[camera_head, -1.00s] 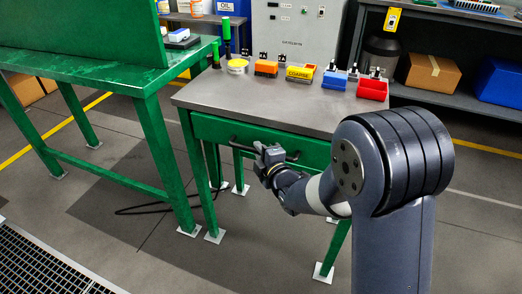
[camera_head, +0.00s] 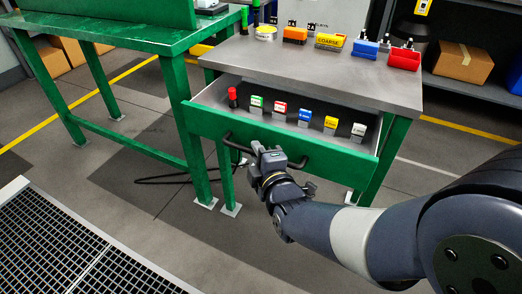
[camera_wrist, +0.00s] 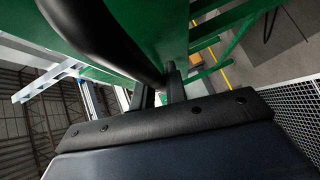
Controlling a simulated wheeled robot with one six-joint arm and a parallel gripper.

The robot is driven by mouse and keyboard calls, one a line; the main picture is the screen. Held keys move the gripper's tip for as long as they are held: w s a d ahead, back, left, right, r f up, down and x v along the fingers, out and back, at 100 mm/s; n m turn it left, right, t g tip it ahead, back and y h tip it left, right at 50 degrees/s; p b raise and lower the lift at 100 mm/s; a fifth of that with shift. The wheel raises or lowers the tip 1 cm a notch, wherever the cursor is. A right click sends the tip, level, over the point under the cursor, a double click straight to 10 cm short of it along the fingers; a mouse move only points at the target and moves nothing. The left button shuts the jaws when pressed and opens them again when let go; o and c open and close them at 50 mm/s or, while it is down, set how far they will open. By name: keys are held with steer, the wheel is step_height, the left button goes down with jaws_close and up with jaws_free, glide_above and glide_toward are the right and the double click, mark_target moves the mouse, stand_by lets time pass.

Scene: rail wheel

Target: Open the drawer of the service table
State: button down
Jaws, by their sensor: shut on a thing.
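The service table (camera_head: 330,72) has a grey top and green legs. Its green drawer (camera_head: 205,124) is pulled out toward me, with its inside showing. The dark bar handle (camera_head: 237,146) runs along the drawer front. My gripper (camera_head: 262,150) is shut on the handle near its middle. In the wrist view the handle (camera_wrist: 100,32) crosses close in front, and my gripper's fingers (camera_wrist: 160,92) are at it. The exact contact is partly hidden. In the drawer lie a red-capped item (camera_head: 232,97) and several small coloured boxes, among them a yellow one (camera_head: 330,124).
A green workbench (camera_head: 120,38) stands at left. A floor grating (camera_head: 70,245) lies front left. Open floor lies before the drawer.

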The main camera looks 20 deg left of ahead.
steer(key=shift+s, duration=0.2)
steer(key=c, duration=1.4)
jaws_free()
steer(key=shift+c, duration=0.2)
steer(key=p+v, duration=0.1)
steer(key=v, duration=0.9)
steer(key=shift+s+d+p, duration=0.25)
steer(key=shift+p, duration=0.15)
steer(key=shift+w, duration=0.1)
